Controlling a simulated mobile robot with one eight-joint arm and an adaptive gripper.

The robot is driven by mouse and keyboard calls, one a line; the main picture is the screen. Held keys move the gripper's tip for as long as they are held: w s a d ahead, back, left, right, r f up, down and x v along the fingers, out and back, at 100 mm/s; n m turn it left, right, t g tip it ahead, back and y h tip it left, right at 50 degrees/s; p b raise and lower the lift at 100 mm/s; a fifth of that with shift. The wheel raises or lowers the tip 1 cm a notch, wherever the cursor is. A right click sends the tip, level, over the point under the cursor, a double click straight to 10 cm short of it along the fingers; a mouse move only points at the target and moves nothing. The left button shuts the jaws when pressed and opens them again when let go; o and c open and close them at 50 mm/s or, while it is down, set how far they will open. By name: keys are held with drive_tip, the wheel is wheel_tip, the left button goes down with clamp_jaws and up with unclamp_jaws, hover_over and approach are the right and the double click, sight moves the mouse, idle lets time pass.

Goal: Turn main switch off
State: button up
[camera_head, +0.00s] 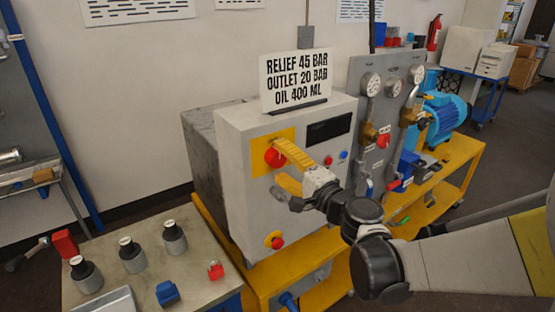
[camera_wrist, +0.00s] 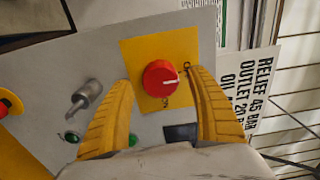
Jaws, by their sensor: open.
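The main switch is a red round knob (camera_head: 274,157) on a yellow plate (camera_head: 258,166) on the front of a grey control cabinet (camera_head: 235,197). In the wrist view the red knob (camera_wrist: 160,78) lies between my two yellow fingers, with gaps on both sides. Its white mark points right in that view, towards the small dark marking at the plate's edge; another small marking sits below the knob. My gripper (camera_head: 280,164) is open and empty in front of the switch. It also shows in the wrist view (camera_wrist: 161,80). I cannot tell how far the fingertips are from the panel.
A metal handle (camera_wrist: 86,96) sticks out beside the plate. A red emergency button (camera_head: 274,240) is low on the cabinet. A sign (camera_head: 296,78) stands on top. Gauges (camera_head: 371,85) and a blue motor (camera_head: 445,115) are right; a bench (camera_head: 200,250) is left.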

drive_tip(key=v, duration=1)
drive_tip(key=shift+s, duration=0.15)
drive_tip(key=s+d+f+n+g+h, duration=0.1)
drive_tip(key=s+f+n+g+h, duration=0.3)
drive_tip(key=s+f+n+g, duration=0.35)
drive_tip(key=s+d+f+n+h, duration=0.2)
drive_tip(key=s+d+h, duration=0.3)
drive_tip(key=s+d, duration=0.4)
drive_tip(key=shift+s+d+n+h, duration=0.25)
drive_tip(key=shift+d+n+h, duration=0.15)
drive_tip(key=shift+d+n, duration=0.35)
